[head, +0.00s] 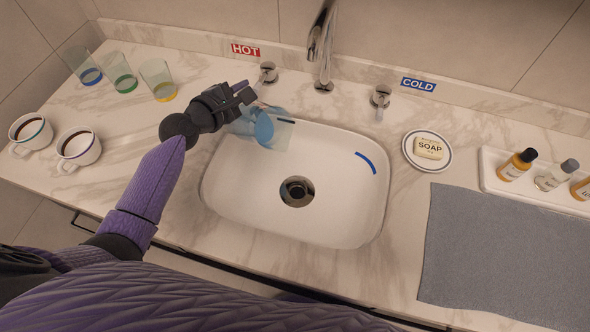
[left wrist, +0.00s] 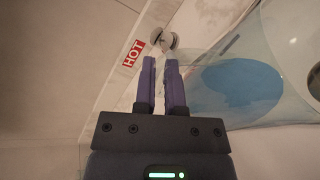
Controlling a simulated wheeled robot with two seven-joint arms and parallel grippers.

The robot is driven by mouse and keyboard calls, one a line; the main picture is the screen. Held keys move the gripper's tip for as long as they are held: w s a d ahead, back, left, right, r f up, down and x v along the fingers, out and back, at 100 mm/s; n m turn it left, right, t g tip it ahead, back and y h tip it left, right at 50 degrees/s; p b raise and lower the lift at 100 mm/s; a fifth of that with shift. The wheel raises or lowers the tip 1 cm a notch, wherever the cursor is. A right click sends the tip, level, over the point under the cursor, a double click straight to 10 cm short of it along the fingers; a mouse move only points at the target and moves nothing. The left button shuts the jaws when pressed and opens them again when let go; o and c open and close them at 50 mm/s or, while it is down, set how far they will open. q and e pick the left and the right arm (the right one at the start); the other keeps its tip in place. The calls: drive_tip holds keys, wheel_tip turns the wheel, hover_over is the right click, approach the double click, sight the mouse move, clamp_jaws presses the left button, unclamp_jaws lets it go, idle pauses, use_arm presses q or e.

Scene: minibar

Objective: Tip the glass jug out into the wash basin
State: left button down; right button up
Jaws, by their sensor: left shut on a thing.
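The clear glass jug (head: 280,134) is tilted over the back-left part of the white wash basin (head: 337,222). Blue liquid (head: 263,128) lies inside it, and its clear end points right, over the bowl. My left gripper (head: 247,92) is shut on the jug, at its upper left side. In the left wrist view the two fingers (left wrist: 160,75) are close together, and the jug (left wrist: 255,85) fills the right side; what lies between the fingers is hard to make out. I see no stream of liquid. My right gripper is not in view.
The faucet (head: 322,45) stands behind the basin, between the hot knob (head: 268,73) and the cold knob (head: 380,98). Several glasses and two cups (head: 78,148) are at left. A soap dish (head: 447,162), bottle tray (head: 490,178) and grey mat (head: 500,255) are at right.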

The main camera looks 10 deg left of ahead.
use_arm(q)
drive_tip(key=shift+s+d+r+m+t+y, duration=0.15)
drive_tip(key=shift+s+d+m+t, duration=0.15)
drive_tip(key=shift+d+m, duration=0.25)
drive_tip(key=shift+s+d+r+m+t+y, duration=0.2)
drive_tip(key=shift+s+d+m, duration=0.15)
drive_tip(key=shift+m, duration=0.2)
idle(2.3)
